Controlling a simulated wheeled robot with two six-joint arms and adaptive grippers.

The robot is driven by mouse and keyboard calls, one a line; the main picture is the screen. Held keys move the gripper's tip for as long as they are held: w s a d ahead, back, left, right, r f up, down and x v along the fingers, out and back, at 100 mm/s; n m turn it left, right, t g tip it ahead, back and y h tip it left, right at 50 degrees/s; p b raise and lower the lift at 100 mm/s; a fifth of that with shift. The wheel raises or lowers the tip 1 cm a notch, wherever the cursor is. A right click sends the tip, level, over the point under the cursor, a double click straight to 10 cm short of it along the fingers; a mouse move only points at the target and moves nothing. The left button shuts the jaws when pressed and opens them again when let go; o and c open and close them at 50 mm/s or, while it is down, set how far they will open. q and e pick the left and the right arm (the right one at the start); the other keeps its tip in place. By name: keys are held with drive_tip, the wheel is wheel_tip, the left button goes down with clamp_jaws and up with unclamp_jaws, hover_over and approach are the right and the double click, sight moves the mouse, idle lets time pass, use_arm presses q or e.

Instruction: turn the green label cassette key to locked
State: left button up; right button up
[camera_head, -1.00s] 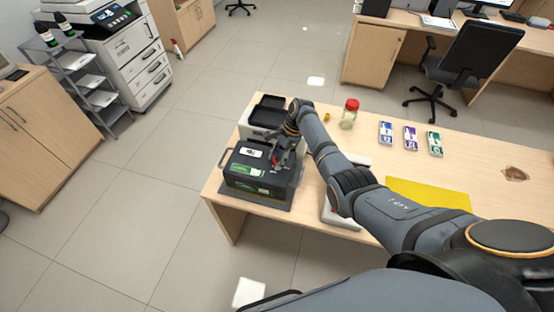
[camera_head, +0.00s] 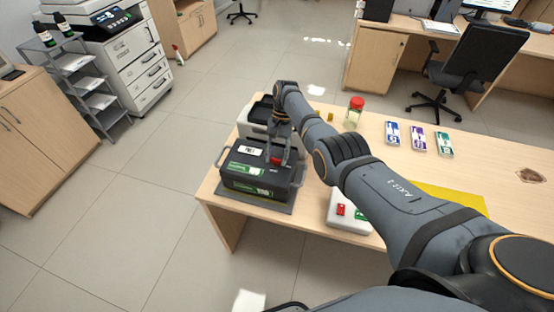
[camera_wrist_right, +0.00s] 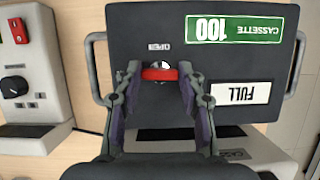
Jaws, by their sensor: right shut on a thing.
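The dark cassette (camera_head: 232,185) with green labels stands on the near left part of the wooden table, its lid facing up. In the right wrist view its lid (camera_wrist_right: 225,65) carries a green "CASSETTE 100" label (camera_wrist_right: 235,26), a white "FULL" plate (camera_wrist_right: 240,92) and the word "OPEN" beside the key. The red key (camera_wrist_right: 160,74) lies crosswise in that view, in a round silver lock partly hidden behind it. My right gripper (camera_head: 275,157) reaches down onto the lid. Its fingertips (camera_wrist_right: 160,70) are shut on the key, one at each end. My left gripper is out of view.
A pale box with black tops (camera_head: 246,125) stands behind the cassette. A white control box with red and green parts (camera_head: 338,218) stands to its right, close by.

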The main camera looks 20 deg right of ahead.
drive_tip(key=shift+n, duration=0.4)
drive_tip(key=o, duration=1.2)
drive_tip(key=shift+c, duration=0.2)
